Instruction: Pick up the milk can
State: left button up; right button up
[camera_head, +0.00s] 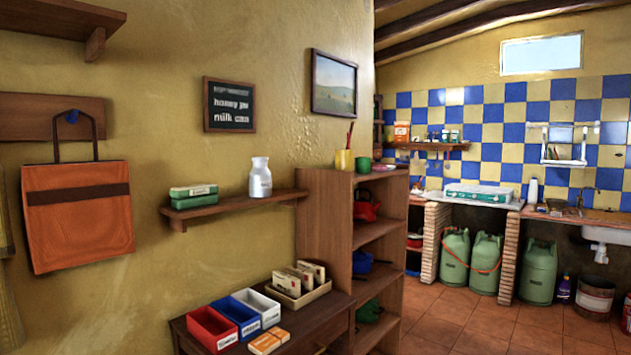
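The milk can (260,178) is a small white-grey can with a narrower neck. Neither of my grippers shows in the head view.
Below the shelf, a dark wooden table (317,318) holds red, blue and white bins (237,322) and a tray (299,297) of small packets. A tall wooden shelf unit (325,220) stands right of the wall shelf. An orange bag (78,217) hangs at left.

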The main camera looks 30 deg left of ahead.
aim_at(259, 180)
jog(key=i+l+z, duration=0.1)
jog(key=i+z, duration=0.2)
jog(key=i, duration=0.95)
jog(key=i+u, duration=0.45)
jog(key=i+l+u, duration=0.2)
jog(key=i+u, duration=0.2)
jog(key=i, duration=0.2)
jog(key=i+u, duration=0.2)
jog(key=u, duration=0.2)
jog(key=i+u, duration=0.25)
jog(key=u, duration=0.15)
jog(key=i+l+u, duration=0.15)
jog(key=u, duration=0.3)
